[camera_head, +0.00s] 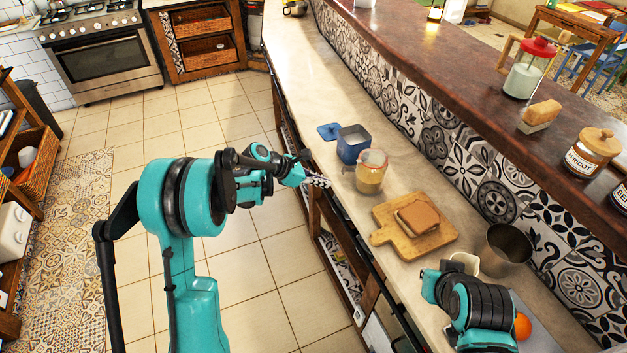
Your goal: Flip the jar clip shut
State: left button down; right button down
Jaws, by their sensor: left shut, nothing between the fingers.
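The glass jar (370,176) stands upright on the light counter, with tan contents and a pale top. Its clip is too small to make out, so I cannot tell how it sits. My left gripper (319,181) is just left of the jar, by the counter's front edge. It is shut and empty, and it looks apart from the jar. My right arm (478,308) is low at the right, over the front of the counter; its fingers do not show.
A blue canister (353,142) stands behind the jar, with a blue lid (328,132) beside it. A wooden board (382,236) bearing a sandwich-like stack (417,217) lies nearer me. A metal cup (505,250) and an orange (522,326) are at the right. The far counter is mostly clear.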

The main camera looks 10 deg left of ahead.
aim_at(349, 170)
pick_arm(q)
jog(key=d, duration=0.1)
jog(key=w+d+r, duration=0.1)
jog(key=w+d+b, duration=0.1)
jog(key=shift+d+r, duration=0.25)
jog(key=shift+r, duration=0.05)
jog(key=shift+r, duration=0.1)
jog(key=shift+r+y+p, duration=0.2)
jog(key=shift+y+p, duration=0.2)
jog(key=shift+p, duration=0.05)
